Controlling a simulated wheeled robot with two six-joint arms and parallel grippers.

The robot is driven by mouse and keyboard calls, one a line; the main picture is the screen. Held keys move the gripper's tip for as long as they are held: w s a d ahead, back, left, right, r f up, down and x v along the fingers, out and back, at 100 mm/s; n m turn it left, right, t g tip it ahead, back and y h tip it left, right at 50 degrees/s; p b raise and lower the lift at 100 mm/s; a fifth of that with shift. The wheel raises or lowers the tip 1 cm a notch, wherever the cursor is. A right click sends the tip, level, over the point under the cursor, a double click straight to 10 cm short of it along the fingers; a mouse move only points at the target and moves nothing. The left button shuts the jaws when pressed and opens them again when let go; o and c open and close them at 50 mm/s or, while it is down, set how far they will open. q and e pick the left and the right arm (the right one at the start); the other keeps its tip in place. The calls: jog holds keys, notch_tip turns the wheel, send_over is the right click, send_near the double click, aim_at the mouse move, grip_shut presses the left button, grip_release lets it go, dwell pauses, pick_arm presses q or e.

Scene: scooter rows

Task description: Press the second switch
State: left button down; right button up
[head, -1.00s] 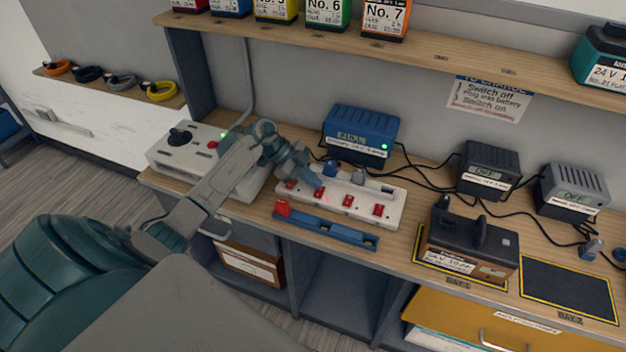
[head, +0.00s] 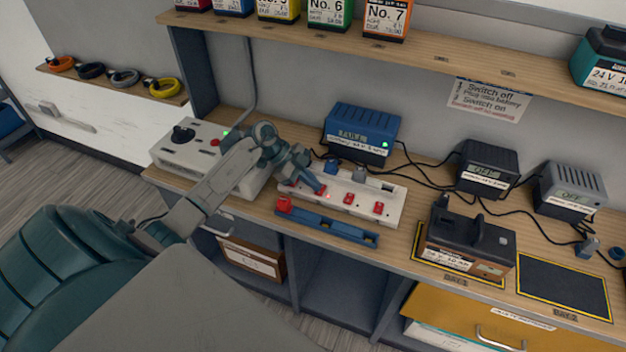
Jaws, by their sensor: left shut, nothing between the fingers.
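A white power strip (head: 363,211) with a row of red switches lies on the bench in the head view. My left gripper (head: 318,188) is shut and empty, its tips pointing down at the second red switch (head: 321,191) from the left. The tips seem to touch or nearly touch that switch and partly cover it. The third switch (head: 348,198) and the rightmost switch (head: 378,208) show clearly. A small red light glows beside the second switch. The leftmost switch is partly hidden by my gripper. My right gripper is not in view.
A blue tray (head: 335,229) with a red piece lies in front of the strip. A blue charger (head: 362,130) stands behind, with two grey chargers (head: 489,165) to the right. A black battery (head: 468,245) sits on a yellow-edged mat. The dark mat (head: 563,287) beside it is empty.

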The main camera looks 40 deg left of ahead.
pick_arm(q)
jog(key=shift+r, duration=0.2)
jog(key=r+b, duration=0.1)
jog(key=s+r, duration=0.1)
jog(key=r, duration=0.1)
jog(key=shift+d+b, duration=0.2)
jog(key=shift+b, duration=0.2)
jog(key=s+d+r+b, duration=0.1)
jog(key=s+d+b, duration=0.1)
jog(key=s+d, duration=0.6)
jog(key=s, duration=0.4)
jog(key=shift+s+d+r+b, duration=0.2)
jog(key=shift+d+r+b, duration=0.05)
jog(key=shift+r+b, duration=0.1)
